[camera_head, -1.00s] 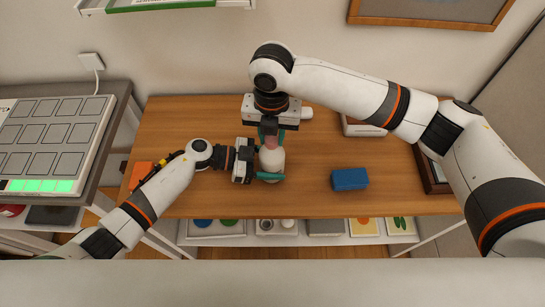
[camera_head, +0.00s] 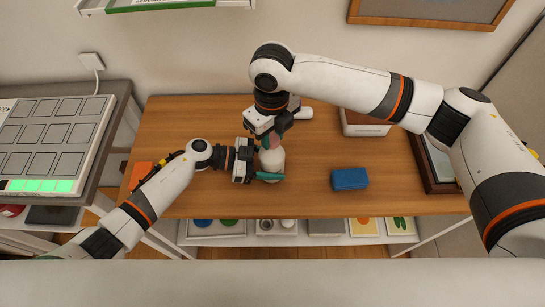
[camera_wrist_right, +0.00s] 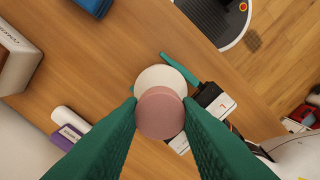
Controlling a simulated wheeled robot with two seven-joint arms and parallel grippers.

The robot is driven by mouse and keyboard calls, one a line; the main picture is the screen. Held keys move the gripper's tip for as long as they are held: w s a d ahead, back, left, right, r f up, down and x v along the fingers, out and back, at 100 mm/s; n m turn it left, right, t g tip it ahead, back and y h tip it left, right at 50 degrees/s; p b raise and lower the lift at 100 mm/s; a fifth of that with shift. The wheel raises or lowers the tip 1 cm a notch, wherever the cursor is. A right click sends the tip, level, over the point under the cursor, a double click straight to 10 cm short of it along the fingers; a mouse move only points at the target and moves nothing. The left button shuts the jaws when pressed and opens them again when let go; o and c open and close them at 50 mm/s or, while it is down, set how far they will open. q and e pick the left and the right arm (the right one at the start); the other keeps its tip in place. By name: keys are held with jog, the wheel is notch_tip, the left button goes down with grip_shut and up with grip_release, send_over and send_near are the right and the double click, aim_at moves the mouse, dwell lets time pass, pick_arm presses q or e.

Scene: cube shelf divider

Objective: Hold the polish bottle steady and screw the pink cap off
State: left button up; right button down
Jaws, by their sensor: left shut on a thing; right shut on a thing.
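The white polish bottle (camera_head: 272,164) stands upright on the wooden table, and its pale top (camera_wrist_right: 160,78) shows under the cap in the right wrist view. The round pink cap (camera_wrist_right: 160,113) sits between the green fingers of my right gripper (camera_head: 274,137), which is shut on it from above. In the right wrist view the cap lies over the bottle's top, a little off centre from this angle. I cannot tell whether its thread is still engaged. My left gripper (camera_head: 266,166) is shut on the bottle's body from the left, low down, with a green finger in front.
A blue block (camera_head: 349,179) lies right of the bottle. A white box (camera_head: 363,123) and a framed tray (camera_head: 437,172) are further right. A white cylinder (camera_head: 302,112) lies behind my right gripper, and an orange item (camera_head: 141,175) is at the table's left edge. The front right is clear.

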jog(key=shift+r, duration=1.05)
jog(key=shift+r, duration=1.95)
pick_arm(q)
jog(key=o, duration=1.2)
jog(key=shift+c, duration=0.2)
jog(key=v, duration=1.2)
